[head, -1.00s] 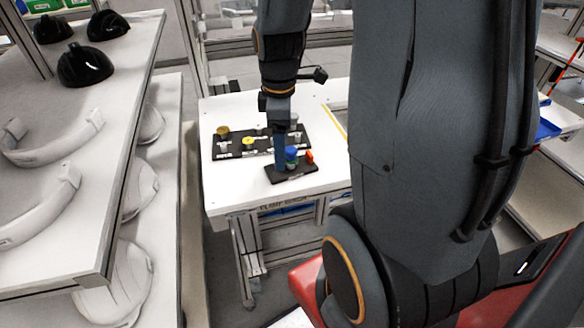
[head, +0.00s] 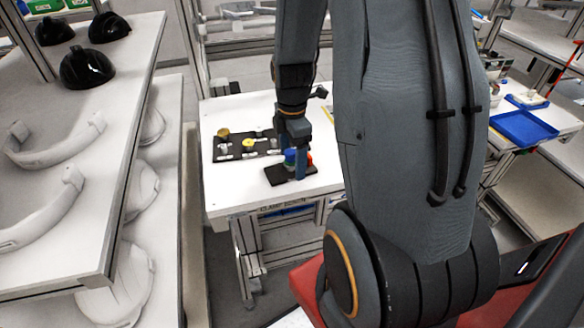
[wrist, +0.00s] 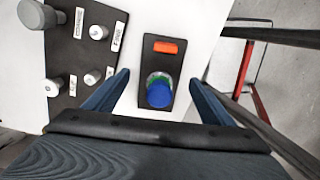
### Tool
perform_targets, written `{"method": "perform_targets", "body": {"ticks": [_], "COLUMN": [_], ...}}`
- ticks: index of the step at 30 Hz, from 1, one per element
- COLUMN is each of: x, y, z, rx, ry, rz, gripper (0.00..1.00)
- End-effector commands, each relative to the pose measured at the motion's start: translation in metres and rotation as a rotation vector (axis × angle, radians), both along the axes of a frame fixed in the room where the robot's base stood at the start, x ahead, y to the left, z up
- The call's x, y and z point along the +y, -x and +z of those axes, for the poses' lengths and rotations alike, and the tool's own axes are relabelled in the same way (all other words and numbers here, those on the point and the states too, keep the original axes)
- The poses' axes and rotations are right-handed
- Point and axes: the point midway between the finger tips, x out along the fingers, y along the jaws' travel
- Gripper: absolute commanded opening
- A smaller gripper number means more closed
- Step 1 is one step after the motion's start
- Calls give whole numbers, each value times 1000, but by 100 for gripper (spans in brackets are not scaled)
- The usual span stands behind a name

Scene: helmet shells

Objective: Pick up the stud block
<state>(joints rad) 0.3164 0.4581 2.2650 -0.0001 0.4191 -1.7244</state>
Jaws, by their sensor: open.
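A small black block (head: 285,176) lies on the white table near its front edge in the head view. In the wrist view this black block (wrist: 153,65) carries an orange rectangular piece (wrist: 166,46) and a round blue piece (wrist: 160,92) with green and grey under it. I cannot tell which part bears the name stud block. My gripper (wrist: 160,80) is open and empty, with one blue finger on each side of the block, apart from it in the picture. In the head view my gripper (head: 296,168) is over the block and hides part of it.
A larger black board (head: 232,155) with yellow and grey round pieces lies behind and to the left on the table (head: 230,200). A white shelf (head: 95,150) with helmet parts stands at the left. A blue tray (head: 525,127) is at the right.

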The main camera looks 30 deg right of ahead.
Motion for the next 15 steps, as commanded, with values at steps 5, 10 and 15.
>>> {"method": "perform_targets", "body": {"ticks": [5, 10, 15], "x": [0, 0, 0], "y": [1, 0, 0], "z": [-17, -20, -20], "rx": [1, -1, -1], "ry": [0, 0, 0], "rz": [0, 0, 0], "gripper": [77, 77, 72]}}
